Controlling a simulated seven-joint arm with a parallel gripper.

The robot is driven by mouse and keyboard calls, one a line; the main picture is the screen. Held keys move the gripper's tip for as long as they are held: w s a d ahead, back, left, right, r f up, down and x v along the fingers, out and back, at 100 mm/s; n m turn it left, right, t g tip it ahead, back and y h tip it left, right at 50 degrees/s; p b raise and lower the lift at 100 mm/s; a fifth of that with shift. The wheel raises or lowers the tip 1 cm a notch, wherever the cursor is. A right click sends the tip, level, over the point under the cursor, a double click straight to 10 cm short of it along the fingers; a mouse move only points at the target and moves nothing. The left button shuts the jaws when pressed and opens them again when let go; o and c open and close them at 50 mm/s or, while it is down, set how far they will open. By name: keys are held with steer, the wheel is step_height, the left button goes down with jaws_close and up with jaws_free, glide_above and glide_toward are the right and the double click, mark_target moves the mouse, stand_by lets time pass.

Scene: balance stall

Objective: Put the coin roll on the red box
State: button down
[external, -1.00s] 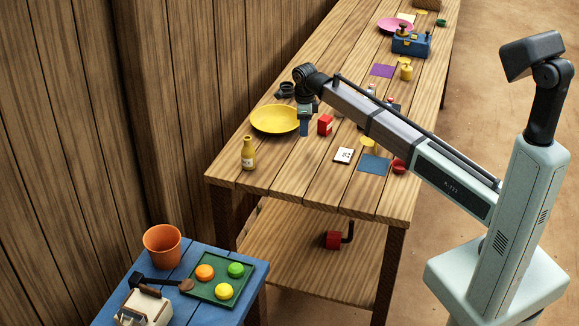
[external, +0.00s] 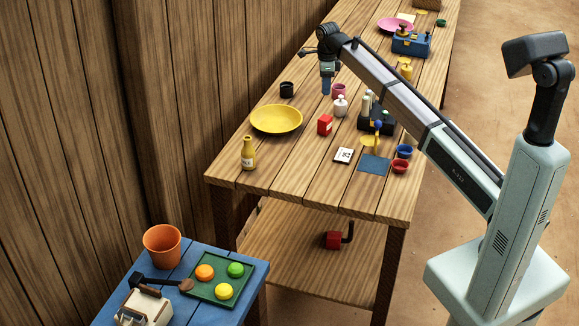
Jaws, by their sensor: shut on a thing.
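My gripper (external: 327,71) is shut on a small blue cylinder, the coin roll (external: 326,88), which hangs upright below the fingers. It is held in the air over the wooden table, above and behind the red box in the picture. The red box (external: 324,125) stands upright on the table, just right of the yellow plate, and its top is bare. The coin roll and the red box are apart. The fingertips are small and partly merged with the roll in this view.
A yellow plate (external: 276,119) lies left of the red box. A black cup (external: 287,90), a white bottle (external: 340,106), a pink cup (external: 338,90) and a dark holder (external: 375,122) stand around it. A yellow bottle (external: 248,153) and white card (external: 344,155) are nearer the front.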

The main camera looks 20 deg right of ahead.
mark_target(325, 117)
steer(key=shift+s+f+n, duration=0.15)
steer(key=shift+f+n, duration=0.1)
steer(key=shift+n, duration=0.05)
steer(key=shift+f, duration=4.75)
steer(key=shift+f, duration=0.2)
steer(key=c, duration=0.8)
jaws_free()
step_height(325, 117, up, 12)
steer(key=shift+r, duration=0.2)
